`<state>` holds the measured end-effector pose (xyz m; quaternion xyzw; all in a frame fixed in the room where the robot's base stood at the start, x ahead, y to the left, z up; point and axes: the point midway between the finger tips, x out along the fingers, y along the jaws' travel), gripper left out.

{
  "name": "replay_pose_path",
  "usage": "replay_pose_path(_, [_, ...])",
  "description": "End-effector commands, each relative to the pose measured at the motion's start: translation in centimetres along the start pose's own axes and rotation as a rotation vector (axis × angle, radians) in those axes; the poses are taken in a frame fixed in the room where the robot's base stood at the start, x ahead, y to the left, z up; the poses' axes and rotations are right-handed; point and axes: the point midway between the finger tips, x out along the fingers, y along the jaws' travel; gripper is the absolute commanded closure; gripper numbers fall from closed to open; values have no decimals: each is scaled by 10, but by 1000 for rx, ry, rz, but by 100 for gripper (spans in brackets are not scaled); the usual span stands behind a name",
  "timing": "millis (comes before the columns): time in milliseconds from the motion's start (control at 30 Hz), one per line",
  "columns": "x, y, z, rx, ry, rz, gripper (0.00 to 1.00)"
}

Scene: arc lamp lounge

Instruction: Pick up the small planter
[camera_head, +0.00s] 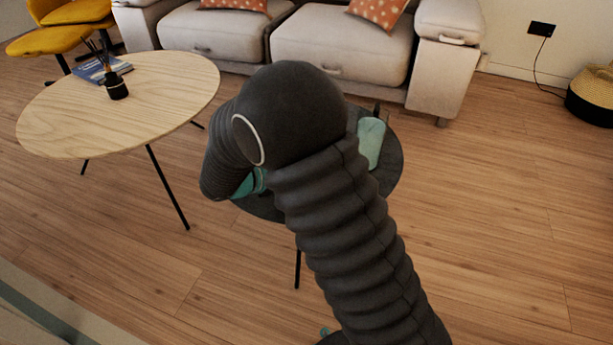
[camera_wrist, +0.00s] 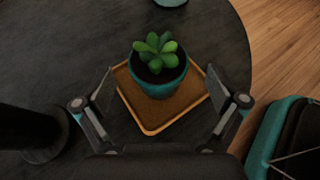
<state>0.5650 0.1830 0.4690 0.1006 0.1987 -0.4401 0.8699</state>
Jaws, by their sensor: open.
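The small planter, a teal pot with a green succulent (camera_wrist: 158,78), stands upright on a square cork tray with an orange rim (camera_wrist: 151,131) in the wrist view. The tray lies on a dark round table (camera_wrist: 70,50), whose edge also shows in the head view (camera_head: 390,168). My gripper (camera_wrist: 158,90) is open, one finger left and one right of the pot, with a gap on each side. Nothing is between the fingers but the view of the pot and tray. In the head view my arm hides the planter and gripper.
A dark cylindrical object (camera_wrist: 28,132) stands left of the tray, and a teal and black object (camera_wrist: 285,140) is at the right. Another teal thing (camera_wrist: 172,2) is at the top edge. A wooden table (camera_head: 150,90) and a sofa (camera_head: 340,50) are nearby.

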Motion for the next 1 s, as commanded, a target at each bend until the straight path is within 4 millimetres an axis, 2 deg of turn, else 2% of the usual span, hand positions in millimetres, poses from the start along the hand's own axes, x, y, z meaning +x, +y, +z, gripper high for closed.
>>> replay_pose_path(100, [19, 1, 0, 0, 0, -4, 4])
replay_pose_path(200, [29, 1, 0, -1, 1, -3, 4])
replay_pose_path(433, [31, 2, 1, 0, 1, 0, 4])
replay_pose_path(467, [31, 2, 1, 0, 1, 0, 9])
replay_pose_path(733, [31, 2, 1, 0, 1, 0, 77])
replay_pose_path(1000, [30, 2, 2, 0, 0, 0, 79])
